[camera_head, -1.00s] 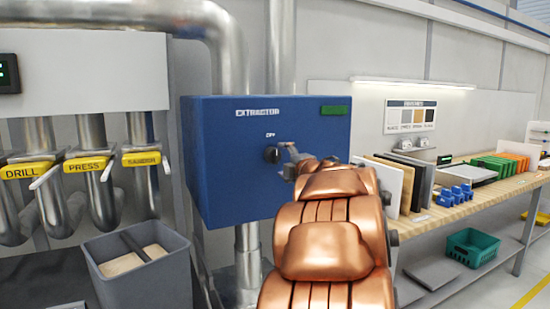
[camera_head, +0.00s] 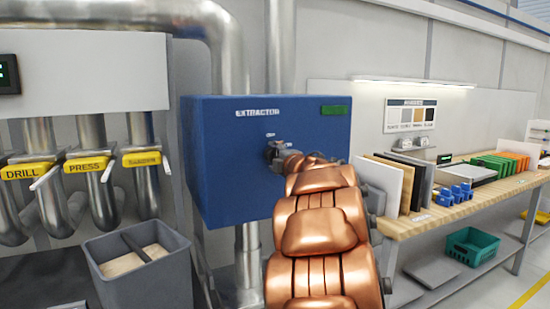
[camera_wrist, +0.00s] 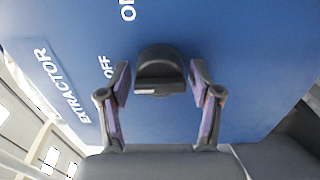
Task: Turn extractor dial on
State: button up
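The blue extractor box (camera_head: 225,165) hangs in the middle of the head view, with "EXTRACTOR" printed on its front. Its black dial (camera_wrist: 160,68) shows in the wrist view, a round knob with a raised grip bar. "OFF" is printed left of the dial and a partly cut-off label starting with "O" above it. My gripper (camera_wrist: 159,82) has one finger on each side of the dial, with a narrow gap on both sides, so it is open around the knob. In the head view my gripper (camera_head: 275,152) hides the dial.
A green display (camera_head: 335,110) sits at the box's top right. Pipes with yellow-labelled gates, including the press gate (camera_head: 86,165), stand at the left. A grey bin (camera_head: 140,285) is below. A wooden workbench (camera_head: 425,222) with panels stands at the right.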

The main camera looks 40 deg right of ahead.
jog(key=c, duration=0.8)
jog(key=shift+c, duration=0.2)
jog(key=shift+r+m+p, duration=0.15)
jog(key=shift+m+p, duration=0.15)
jog(key=shift+p, duration=0.2)
jog(key=shift+r+m+p, duration=0.15)
jog(key=shift+m+p, duration=0.35)
jog(key=shift+p, duration=0.2)
jog(key=m+p, duration=0.3)
jog(key=p, duration=0.1)
jog(key=shift+m, duration=0.3)
jog(key=m+p, duration=0.4)
jog(key=shift+p, duration=0.35)
jog(key=m+p, duration=0.3)
jog(key=m, duration=0.2)
jog(key=shift+p, duration=0.4)
jog(key=shift+f+m+p, duration=0.2)
jog(key=shift+m+p, duration=0.4)
jog(key=shift+m, duration=0.3)
jog(key=shift+f+m+p, duration=0.15)
jog(key=shift+m+p, duration=0.4)
jog(key=shift+m, duration=0.35)
